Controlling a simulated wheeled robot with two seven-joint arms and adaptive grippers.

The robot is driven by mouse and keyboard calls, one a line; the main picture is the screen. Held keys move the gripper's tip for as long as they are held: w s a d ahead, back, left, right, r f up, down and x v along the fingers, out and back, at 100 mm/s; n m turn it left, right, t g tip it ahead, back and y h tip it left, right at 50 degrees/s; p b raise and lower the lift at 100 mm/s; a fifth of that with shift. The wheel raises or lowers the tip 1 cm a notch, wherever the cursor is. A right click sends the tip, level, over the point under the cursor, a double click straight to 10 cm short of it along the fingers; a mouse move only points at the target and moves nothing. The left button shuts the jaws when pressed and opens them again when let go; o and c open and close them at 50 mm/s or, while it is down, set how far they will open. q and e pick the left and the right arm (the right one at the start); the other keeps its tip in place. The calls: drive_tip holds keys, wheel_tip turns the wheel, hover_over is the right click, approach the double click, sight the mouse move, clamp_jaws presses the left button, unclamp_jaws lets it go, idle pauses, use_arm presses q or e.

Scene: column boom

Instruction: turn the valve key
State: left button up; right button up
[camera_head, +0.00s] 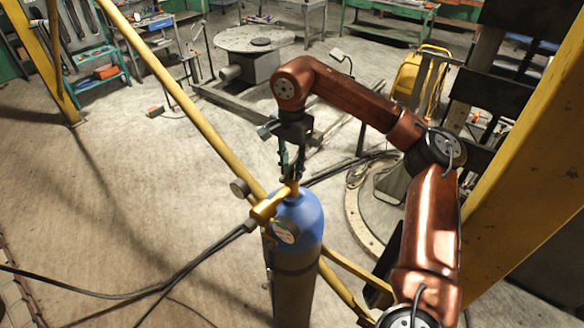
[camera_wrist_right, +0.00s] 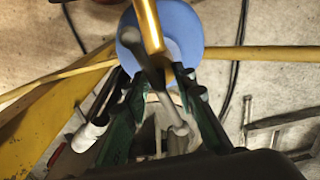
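The blue gas cylinder (camera_head: 297,220) stands upright with a brass valve (camera_head: 270,207) and round gauges on top. My right gripper (camera_head: 290,178) points down just above the valve. In the right wrist view its two green fingers (camera_wrist_right: 161,72) are apart, one on each side of a grey bar, which looks like the valve key (camera_wrist_right: 158,80). A gap seems to show beside the bar. The wrist view also shows the blue cylinder top (camera_wrist_right: 185,25) and the brass valve (camera_wrist_right: 148,22). My left gripper is in neither view.
A yellow rail (camera_head: 185,100) runs diagonally past the cylinder. Black hoses (camera_head: 150,285) lead left from the valve. A thick yellow beam (camera_head: 530,170) stands at right. A round-topped table (camera_head: 254,40) is behind. The floor at left is mostly clear.

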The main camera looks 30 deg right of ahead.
clamp_jaws()
drive_tip(key=shift+m, duration=1.3)
drive_tip(key=shift+o, duration=0.9)
unclamp_jaws()
